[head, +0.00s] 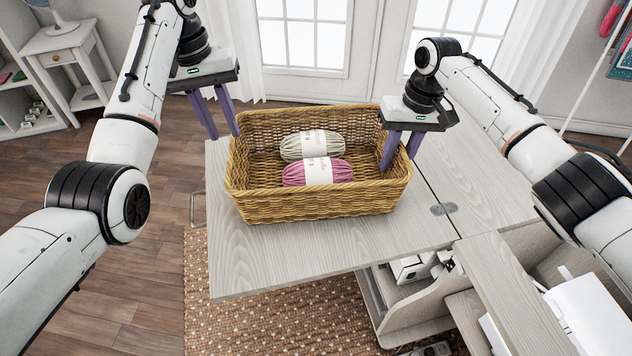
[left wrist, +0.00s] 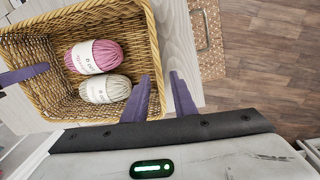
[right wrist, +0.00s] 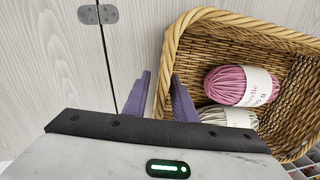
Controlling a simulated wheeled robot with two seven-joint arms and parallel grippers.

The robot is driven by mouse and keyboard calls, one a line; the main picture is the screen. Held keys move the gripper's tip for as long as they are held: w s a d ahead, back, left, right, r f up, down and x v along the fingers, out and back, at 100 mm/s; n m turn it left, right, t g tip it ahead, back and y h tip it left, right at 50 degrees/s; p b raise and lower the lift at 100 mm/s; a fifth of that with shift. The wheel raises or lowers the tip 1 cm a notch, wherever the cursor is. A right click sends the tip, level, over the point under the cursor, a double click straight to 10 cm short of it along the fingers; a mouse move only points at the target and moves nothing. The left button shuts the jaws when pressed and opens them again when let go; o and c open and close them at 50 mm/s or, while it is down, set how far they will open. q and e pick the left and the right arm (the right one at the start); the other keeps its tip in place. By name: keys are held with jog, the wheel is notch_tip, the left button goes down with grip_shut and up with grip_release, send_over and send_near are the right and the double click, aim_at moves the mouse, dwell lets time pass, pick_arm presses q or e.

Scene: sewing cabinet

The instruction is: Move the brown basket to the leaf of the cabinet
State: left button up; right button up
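The brown wicker basket (head: 315,203) stands upright on the cabinet's wooden leaf (head: 285,262), left of the hinged seam. It holds a grey yarn skein (head: 296,147) and a pink one (head: 300,174). My left gripper (head: 226,136) is at the basket's left end, its purple fingers apart on either side of the rim, as the left wrist view (left wrist: 160,75) shows. My right gripper (head: 398,163) is at the right end, one finger inside and one outside the rim; it also shows in the right wrist view (right wrist: 161,74). Whether any finger touches the wicker is unclear.
A metal hinge (head: 443,209) joins the leaf to the cabinet top (head: 470,180) on the right. An open compartment with white items (head: 410,268) lies below right. A woven rug (head: 270,318) is under the leaf. The leaf's front strip is clear.

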notch_tip(320, 180, up, 11)
jog(key=d, duration=0.1)
jog(key=shift+d, duration=0.15)
dwell(0.5)
